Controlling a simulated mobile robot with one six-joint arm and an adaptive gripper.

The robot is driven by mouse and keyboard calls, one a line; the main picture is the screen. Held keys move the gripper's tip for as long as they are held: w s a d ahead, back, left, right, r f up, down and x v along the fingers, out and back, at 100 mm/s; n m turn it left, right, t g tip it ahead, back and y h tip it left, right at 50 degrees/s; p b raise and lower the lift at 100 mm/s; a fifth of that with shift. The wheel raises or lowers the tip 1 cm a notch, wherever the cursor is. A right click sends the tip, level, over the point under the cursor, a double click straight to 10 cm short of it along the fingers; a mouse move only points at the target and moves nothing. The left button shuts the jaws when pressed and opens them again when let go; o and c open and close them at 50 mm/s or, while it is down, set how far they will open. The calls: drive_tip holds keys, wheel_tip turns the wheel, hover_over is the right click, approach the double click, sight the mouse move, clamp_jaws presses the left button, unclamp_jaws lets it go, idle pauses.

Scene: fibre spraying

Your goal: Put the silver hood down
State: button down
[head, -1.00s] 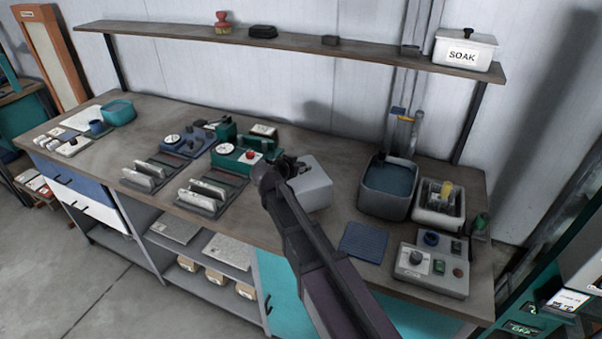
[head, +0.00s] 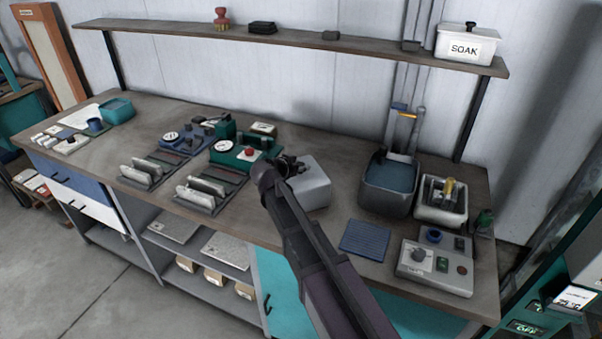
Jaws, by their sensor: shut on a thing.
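The silver hood (head: 311,188) is a light grey box-shaped cover at the middle of the workbench. My gripper (head: 290,164) is at its upper left side and shut on it, with dark fingers at its top. My arm comes up from the bottom of the view and hides part of the hood's left side. The hood looks upright. I cannot tell whether its lower edge touches the bench top or is just above it.
A green device (head: 240,152) stands left of the hood, with slotted racks (head: 212,190) in front. To the right are a dark water basin (head: 388,184), a blue ribbed mat (head: 364,238) and a control box (head: 436,262). A shelf (head: 290,38) runs above.

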drive_tip(key=shift+f, duration=0.45)
drive_tip(key=shift+f+b, duration=0.1)
drive_tip(key=shift+b, duration=0.2)
drive_tip(key=shift+c, duration=1.4)
unclamp_jaws()
drive_tip(key=shift+s+a+r+p, duration=0.1)
drive_tip(key=shift+s+r+p, duration=0.05)
drive_tip(key=shift+r+p, duration=0.15)
drive_tip(key=p+v, duration=0.5)
drive_tip(key=v, duration=0.6)
drive_tip(key=shift+s, duration=0.25)
